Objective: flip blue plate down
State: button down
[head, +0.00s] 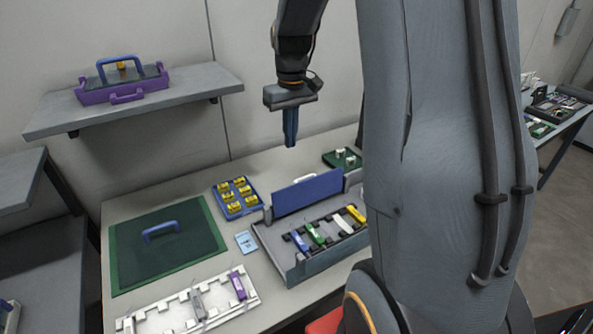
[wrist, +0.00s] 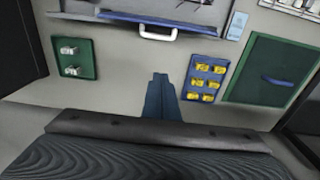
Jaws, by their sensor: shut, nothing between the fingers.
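The blue plate (head: 307,192) stands upright along the back of the grey splicer case (head: 292,275), with a white handle (head: 305,178) at its top edge. In the wrist view the plate (wrist: 150,18) shows as a narrow blue edge with the white handle (wrist: 158,34) below it. My gripper (head: 290,144) is shut and empty, pointing down above the back of the table, apart from the plate. Its blue fingers (wrist: 161,82) are together in the wrist view. In front of the plate, the case holds a row of blue, green, white and yellow pieces (head: 316,234).
A blue tray of yellow pieces (head: 229,205) stands left of the case, with a light blue card (head: 246,242) nearby. A green mat (head: 130,254) with a blue handle lies at left. A white rack (head: 265,308) is in front. A small green tray (head: 335,160) sits behind.

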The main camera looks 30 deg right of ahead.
aim_at(307, 189)
jog(key=s+f+p, duration=0.3)
jog(key=f+p, duration=0.1)
jog(key=f, duration=0.5)
jog(key=shift+s, duration=0.15)
dwell(0.4)
jog(key=shift+s+d+r, duration=0.1)
